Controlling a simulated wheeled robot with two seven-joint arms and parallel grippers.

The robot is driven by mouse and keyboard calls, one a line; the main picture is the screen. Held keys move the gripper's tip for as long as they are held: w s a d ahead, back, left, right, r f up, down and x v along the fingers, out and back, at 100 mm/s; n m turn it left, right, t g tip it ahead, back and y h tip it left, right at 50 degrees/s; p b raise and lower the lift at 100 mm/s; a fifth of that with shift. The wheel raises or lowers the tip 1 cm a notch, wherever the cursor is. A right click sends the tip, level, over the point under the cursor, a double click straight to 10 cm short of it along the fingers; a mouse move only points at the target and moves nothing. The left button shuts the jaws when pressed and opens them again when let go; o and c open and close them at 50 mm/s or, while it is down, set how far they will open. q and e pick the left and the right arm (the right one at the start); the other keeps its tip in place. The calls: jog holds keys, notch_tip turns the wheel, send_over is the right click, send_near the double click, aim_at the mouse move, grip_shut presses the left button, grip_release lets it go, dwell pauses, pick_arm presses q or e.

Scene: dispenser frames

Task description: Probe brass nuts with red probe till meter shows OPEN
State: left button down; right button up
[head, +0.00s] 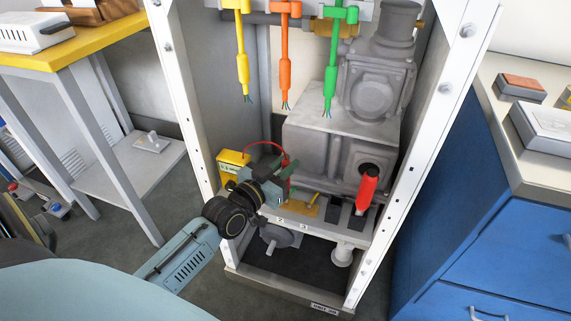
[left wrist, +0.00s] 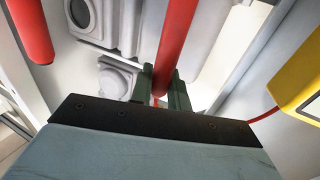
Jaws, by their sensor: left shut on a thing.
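My left gripper (head: 284,174) is inside the white cabinet frame, its dark green fingers shut on the red probe (left wrist: 176,38). In the left wrist view the probe passes between the fingertips (left wrist: 162,88). In the head view the gripper mostly hides the probe. The yellow meter (head: 231,158) stands left of the gripper, with a thin red lead arcing from it; its yellow case also shows in the left wrist view (left wrist: 302,78). Its reading is not legible. A numbered ledge (head: 291,223) lies below the gripper. I cannot make out individual brass nuts. My right gripper is not in view.
Yellow, orange and green cables (head: 330,75) hang above. A grey machine housing (head: 335,140) fills the back. Frame posts (head: 425,140) bound the sides. A blue cabinet (head: 480,200) stands at right.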

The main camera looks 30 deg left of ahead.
pick_arm(q)
jog(key=shift+p, duration=0.7)
dwell(0.6)
jog(key=shift+f, duration=0.25)
dwell(0.9)
jog(key=shift+f, duration=0.1)
dwell(0.8)
notch_tip(320, 180, up, 5)
jog(key=p, duration=0.6)
dwell(0.9)
